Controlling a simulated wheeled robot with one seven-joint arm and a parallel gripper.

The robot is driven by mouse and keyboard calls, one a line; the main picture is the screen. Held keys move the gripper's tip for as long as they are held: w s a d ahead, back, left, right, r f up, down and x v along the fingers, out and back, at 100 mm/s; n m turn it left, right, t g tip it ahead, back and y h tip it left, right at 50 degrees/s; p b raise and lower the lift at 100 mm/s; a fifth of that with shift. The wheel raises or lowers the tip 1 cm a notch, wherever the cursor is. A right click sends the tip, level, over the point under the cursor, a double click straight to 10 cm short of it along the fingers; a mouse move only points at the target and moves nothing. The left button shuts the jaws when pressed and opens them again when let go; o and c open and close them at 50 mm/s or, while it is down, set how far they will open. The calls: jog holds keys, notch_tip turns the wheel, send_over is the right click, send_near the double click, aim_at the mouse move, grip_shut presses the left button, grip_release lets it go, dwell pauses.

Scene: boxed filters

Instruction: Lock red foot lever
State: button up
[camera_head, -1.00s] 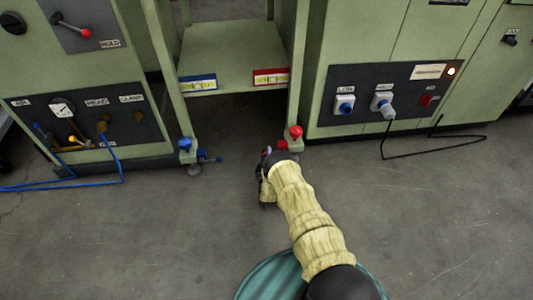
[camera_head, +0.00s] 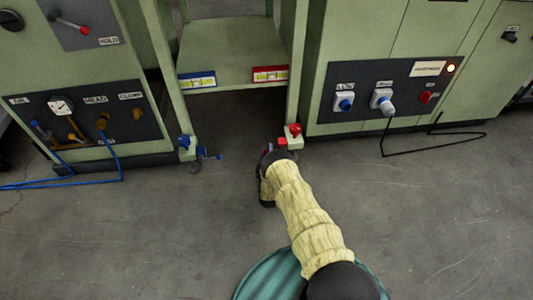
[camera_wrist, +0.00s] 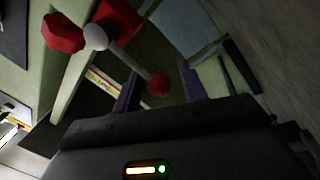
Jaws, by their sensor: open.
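The red foot lever (camera_wrist: 130,62) shows in the wrist view as a grey rod running from a pale round pivot to a red ball end (camera_wrist: 159,85). A red bracket (camera_wrist: 121,16) and a red knob (camera_wrist: 62,34) sit beside the pivot. My gripper (camera_wrist: 160,78) is open, and the ball end appears between its two dark fingers. Whether they touch it, I cannot tell. In the head view the red knob (camera_head: 295,130) and red bracket (camera_head: 283,141) are at the foot of the stand's right leg. My wrist hides most of the lever and fingers there.
A blue foot lever (camera_head: 209,155) is on the stand's left leg. Green machine cabinets stand on both sides, with a black cable (camera_head: 430,152) on the floor at right and a blue hose (camera_head: 70,184) at left. The floor between the legs is clear.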

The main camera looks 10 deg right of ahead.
jog(key=shift+s, duration=0.1)
jog(key=p+v, duration=0.4)
jog(key=v, duration=0.3)
jog(key=shift+s+f, duration=0.1)
jog(key=shift+s, duration=0.05)
notch_tip(320, 180, up, 10)
jog(key=p, duration=1)
